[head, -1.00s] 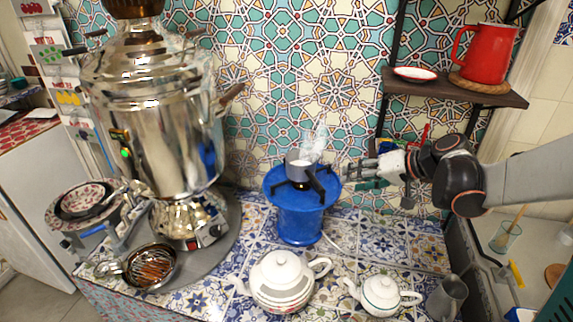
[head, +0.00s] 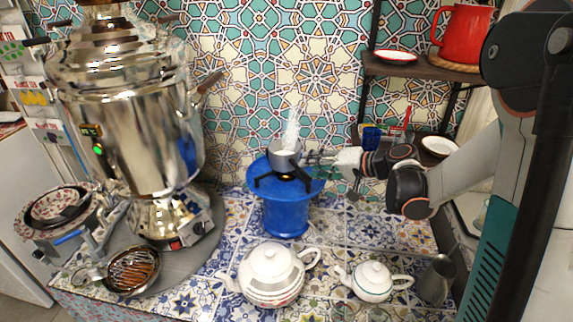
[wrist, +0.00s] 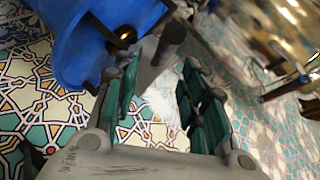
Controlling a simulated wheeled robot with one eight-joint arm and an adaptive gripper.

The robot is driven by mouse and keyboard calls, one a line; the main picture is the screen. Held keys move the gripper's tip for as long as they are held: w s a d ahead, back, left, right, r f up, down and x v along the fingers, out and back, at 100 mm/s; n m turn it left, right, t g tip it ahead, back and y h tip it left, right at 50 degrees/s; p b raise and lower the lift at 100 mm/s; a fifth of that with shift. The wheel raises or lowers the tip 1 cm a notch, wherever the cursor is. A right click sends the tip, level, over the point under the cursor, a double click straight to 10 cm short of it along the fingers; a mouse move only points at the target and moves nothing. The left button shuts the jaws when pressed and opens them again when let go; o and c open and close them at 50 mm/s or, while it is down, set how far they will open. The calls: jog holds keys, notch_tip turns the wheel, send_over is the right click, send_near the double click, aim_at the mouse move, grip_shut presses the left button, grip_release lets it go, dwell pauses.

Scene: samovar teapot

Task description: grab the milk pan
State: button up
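The milk pan (head: 284,156) is small and grey, holds white milk and gives off steam. It sits on the black burner stand of the blue stove (head: 285,212). My gripper (head: 318,158) is at the pan's right side, about level with it, and very close. In the wrist view my gripper (wrist: 158,75) has its green-padded fingers apart. A blurred grey part, possibly the pan's handle, lies just beyond and between the fingertips; I cannot tell if they touch it. The blue stove also shows in the wrist view (wrist: 78,50), with a glowing burner.
A large steel samovar (head: 130,125) stands at the left. A big white teapot (head: 270,277) and a small one (head: 372,282) stand in front. A grey jug (head: 437,280) is at the right. A shelf (head: 430,72) with a red pitcher (head: 462,35) hangs above my arm.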

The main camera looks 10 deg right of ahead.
jog(key=b+x, duration=0.1)
jog(key=x, duration=0.3)
jog(key=shift+a+f+b, duration=0.2)
jog(key=shift+b, duration=0.1)
jog(key=shift+w+a+f, duration=0.15)
jog(key=shift+w+a, duration=0.1)
jog(key=shift+w, duration=0.1)
jog(key=shift+s, duration=0.1)
jog(key=shift+c, duration=0.3)
grip_shut()
